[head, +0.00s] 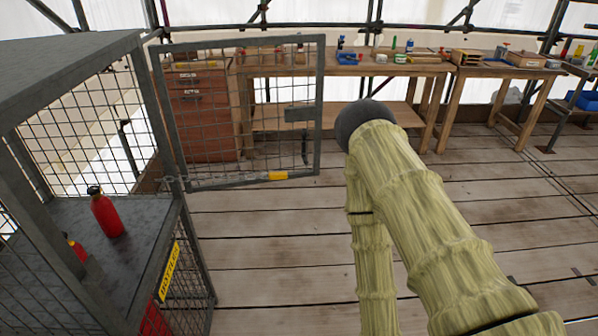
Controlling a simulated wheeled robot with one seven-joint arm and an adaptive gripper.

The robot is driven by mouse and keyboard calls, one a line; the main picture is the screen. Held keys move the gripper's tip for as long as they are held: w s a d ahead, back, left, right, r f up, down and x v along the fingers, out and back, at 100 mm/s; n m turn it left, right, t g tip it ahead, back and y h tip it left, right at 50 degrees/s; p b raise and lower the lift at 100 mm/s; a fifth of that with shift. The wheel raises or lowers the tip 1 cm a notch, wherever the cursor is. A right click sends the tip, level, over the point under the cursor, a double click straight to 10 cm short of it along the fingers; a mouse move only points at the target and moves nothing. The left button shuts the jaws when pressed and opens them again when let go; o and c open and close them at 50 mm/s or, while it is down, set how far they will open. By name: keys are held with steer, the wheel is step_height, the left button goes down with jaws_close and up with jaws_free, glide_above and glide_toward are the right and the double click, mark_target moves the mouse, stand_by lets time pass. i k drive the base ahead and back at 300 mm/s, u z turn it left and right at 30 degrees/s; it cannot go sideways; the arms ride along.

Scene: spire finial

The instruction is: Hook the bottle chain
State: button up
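A thin grey chain (225,182) runs nearly level across the lower part of the open mesh door (240,110). Its left end is near the cage's front post, and a yellow piece (278,176) is at its right end. I cannot tell whether that piece is fastened to the door. A red bottle (106,213) with a black top stands on the cage shelf (140,215). Another red bottle (76,247) is partly hidden behind a dark post. My sleeved arm rises from the lower right. My gripper's fingers do not show.
The dark cage (70,60) fills the left side and bears a yellow sign (168,272). Wooden benches (345,70) with tools and small containers stand at the back, beside a red-brown drawer cabinet (200,125). The plank floor (270,240) between cage and arm is clear.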

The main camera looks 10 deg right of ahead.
mark_target(275, 176)
steer(key=z, duration=0.9)
steer(key=i, duration=3.3)
steer(key=u, duration=2.95)
steer(key=k, duration=0.15)
steer(key=z, duration=0.15)
